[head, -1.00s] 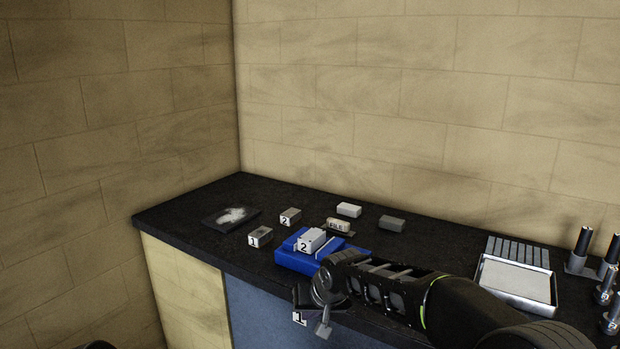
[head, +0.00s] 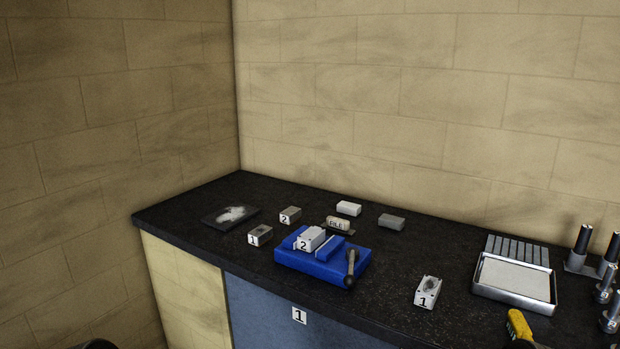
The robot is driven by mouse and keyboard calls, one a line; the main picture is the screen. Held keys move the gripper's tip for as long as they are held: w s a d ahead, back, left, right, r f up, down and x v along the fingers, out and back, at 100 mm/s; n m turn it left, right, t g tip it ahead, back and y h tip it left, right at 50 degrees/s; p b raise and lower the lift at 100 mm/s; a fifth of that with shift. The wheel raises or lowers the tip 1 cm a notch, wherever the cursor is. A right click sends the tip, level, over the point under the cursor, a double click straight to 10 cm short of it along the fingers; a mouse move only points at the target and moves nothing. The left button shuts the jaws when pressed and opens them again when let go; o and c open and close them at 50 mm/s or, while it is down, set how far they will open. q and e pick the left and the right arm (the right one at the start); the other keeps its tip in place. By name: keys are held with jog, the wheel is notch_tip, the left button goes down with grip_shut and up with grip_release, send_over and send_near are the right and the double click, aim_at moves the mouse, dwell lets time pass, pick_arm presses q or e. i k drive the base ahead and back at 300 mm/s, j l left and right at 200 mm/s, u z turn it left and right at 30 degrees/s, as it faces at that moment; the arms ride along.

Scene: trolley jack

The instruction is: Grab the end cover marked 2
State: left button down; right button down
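Two sorts of block bear a 2. A small grey-brown block marked 2 (head: 290,215) stands on the black bench at the back left. A lighter silver block marked 2 (head: 312,237) sits on a blue fixture (head: 345,262). I cannot tell from its shape which one is the end cover. A small grey-brown block marked 1 (head: 260,236) stands in front of the first, apart from it. Another silver block marked 1 (head: 428,288) stands on the bench right of the fixture. Neither of my grippers is in view.
A dark-handled tool (head: 350,267) lies on the fixture's right side. A block labelled FILE (head: 338,224), a white block (head: 348,209) and a grey block (head: 391,222) stand behind. A metal tray (head: 515,281) and a yellow tool (head: 518,325) are at right.

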aim_at(309, 240)
jog(key=i+j, duration=0.15)
jog(key=j, duration=0.2)
jog(key=i+j+z, duration=0.15)
jog(key=j, duration=0.2)
jog(key=i+j, duration=0.2)
jog(key=j, duration=0.15)
jog(key=i+j+z, duration=0.1)
jog(key=j, duration=0.25)
jog(key=i+j, duration=0.15)
jog(key=j, duration=0.25)
jog(key=i+j+z, duration=0.15)
jog(key=j, duration=0.2)
jog(key=i+j, duration=0.1)
jog(key=j, duration=0.3)
